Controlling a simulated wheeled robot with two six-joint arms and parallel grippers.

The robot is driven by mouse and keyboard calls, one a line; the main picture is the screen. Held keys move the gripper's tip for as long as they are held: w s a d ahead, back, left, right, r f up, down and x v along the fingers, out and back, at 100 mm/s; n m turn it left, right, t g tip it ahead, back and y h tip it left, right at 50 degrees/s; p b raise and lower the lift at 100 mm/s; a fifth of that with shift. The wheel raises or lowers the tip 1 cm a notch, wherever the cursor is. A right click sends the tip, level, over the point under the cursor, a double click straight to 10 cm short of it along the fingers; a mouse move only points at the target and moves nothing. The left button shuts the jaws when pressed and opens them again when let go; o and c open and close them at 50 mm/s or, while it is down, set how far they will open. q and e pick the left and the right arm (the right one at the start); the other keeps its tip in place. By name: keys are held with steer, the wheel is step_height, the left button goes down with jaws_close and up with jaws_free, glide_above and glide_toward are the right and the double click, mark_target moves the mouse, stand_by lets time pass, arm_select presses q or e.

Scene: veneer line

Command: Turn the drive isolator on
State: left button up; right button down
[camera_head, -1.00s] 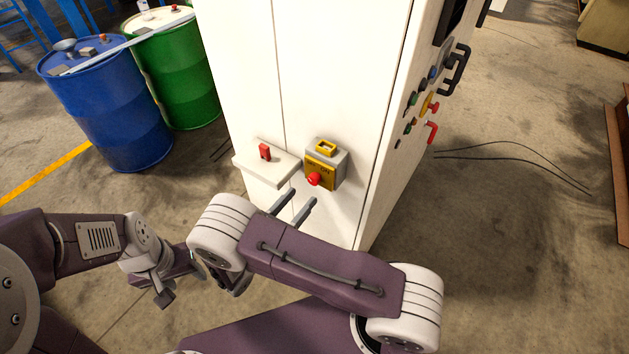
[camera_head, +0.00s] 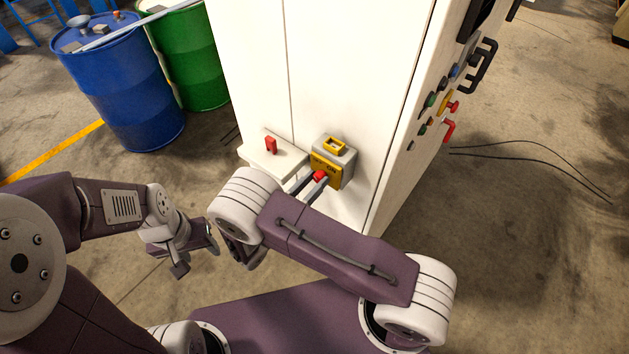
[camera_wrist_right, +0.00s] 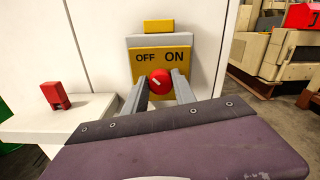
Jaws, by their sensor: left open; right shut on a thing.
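The drive isolator (camera_head: 338,160) is a grey box with a yellow front plate and a yellow top piece, mounted low on the white cabinet. In the right wrist view its plate (camera_wrist_right: 179,56) reads OFF on the left and ON on the right. Its red knob (camera_wrist_right: 160,82) has a pale mark pointing to the upper left, towards OFF. My right gripper (camera_wrist_right: 160,88) is shut on the red knob, a finger on each side. My left gripper (camera_head: 196,256) is open and empty, low at the left, away from the cabinet.
A small white shelf (camera_head: 272,162) with a red part (camera_head: 271,145) on it juts out left of the isolator. The cabinet's right side carries several buttons and a black handle (camera_head: 481,65). Blue (camera_head: 118,95) and green (camera_head: 190,60) drums stand at the back left. Cables lie on the floor at right.

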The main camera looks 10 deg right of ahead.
steer(key=shift+d+f+m, duration=0.1)
steer(key=shift+f+m, duration=0.05)
steer(key=shift+m, duration=0.15)
steer(key=m+b, duration=0.3)
steer(key=m, duration=0.1)
steer(key=shift+s+f+m, duration=0.1)
steer(key=shift+m, duration=0.2)
steer(key=m+b, duration=0.3)
steer(key=m, duration=0.1)
steer(key=m+b, duration=0.5)
steer(key=m, duration=0.1)
steer(key=shift+m+b, duration=1.2)
steer(key=shift+r, duration=0.2)
steer(key=shift+r+m, duration=0.1)
steer(key=shift+m, duration=0.2)
